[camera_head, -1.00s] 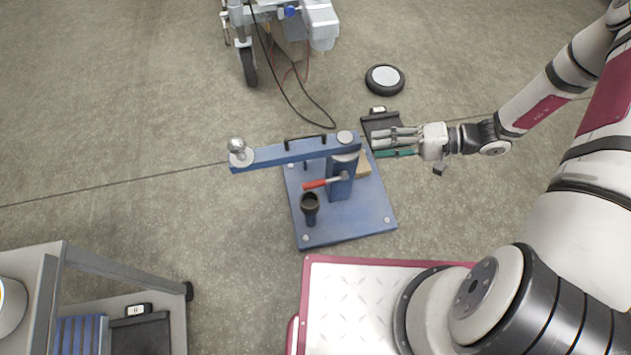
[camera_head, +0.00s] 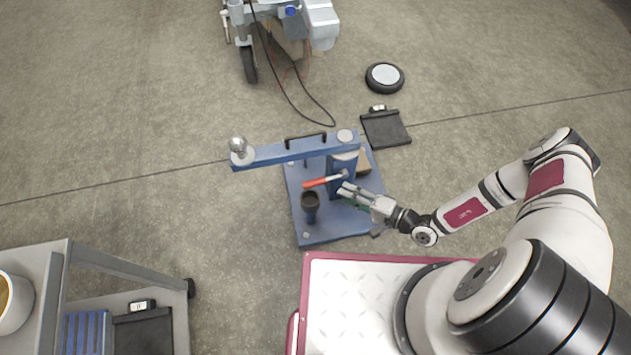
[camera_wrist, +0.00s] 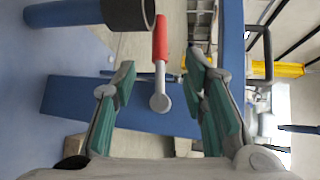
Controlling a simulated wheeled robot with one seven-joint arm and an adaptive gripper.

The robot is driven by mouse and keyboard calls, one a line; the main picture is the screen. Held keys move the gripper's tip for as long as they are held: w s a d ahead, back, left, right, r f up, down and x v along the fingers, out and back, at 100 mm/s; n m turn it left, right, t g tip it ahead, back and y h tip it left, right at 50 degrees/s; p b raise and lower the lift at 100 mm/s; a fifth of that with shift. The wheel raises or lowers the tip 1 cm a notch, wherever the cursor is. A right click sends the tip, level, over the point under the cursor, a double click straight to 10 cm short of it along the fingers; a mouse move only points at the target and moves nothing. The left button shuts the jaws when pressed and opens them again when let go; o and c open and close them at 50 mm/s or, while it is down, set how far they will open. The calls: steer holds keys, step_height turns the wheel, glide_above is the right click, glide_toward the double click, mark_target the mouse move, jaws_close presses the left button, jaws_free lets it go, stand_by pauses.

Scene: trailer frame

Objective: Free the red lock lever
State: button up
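The red lock lever (camera_head: 322,182) sticks out to the left from the blue post (camera_head: 340,168) of the trailer frame. In the wrist view the lever's red grip (camera_wrist: 160,38) is at the top, with its grey shaft and round pivot (camera_wrist: 159,102) below. My gripper (camera_head: 345,190) is just right of the post, close to the pivot end of the lever. In the wrist view its two green-padded fingers (camera_wrist: 165,78) are spread apart, with the lever between them in the picture. No contact with the lever shows.
A blue arm with a ball (camera_head: 237,145) reaches left above the lever. A dark cup-topped stand (camera_head: 310,205) rises from the blue base plate (camera_head: 325,235). A black mat (camera_head: 387,130) and a wheel (camera_head: 384,78) lie behind. A cart (camera_head: 60,290) stands at the lower left.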

mark_target(320, 184)
steer(key=b+x, duration=0.3)
steer(key=x, duration=0.9)
steer(key=shift+a+b, duration=0.1)
steer(key=shift+b, duration=0.3)
jaws_close()
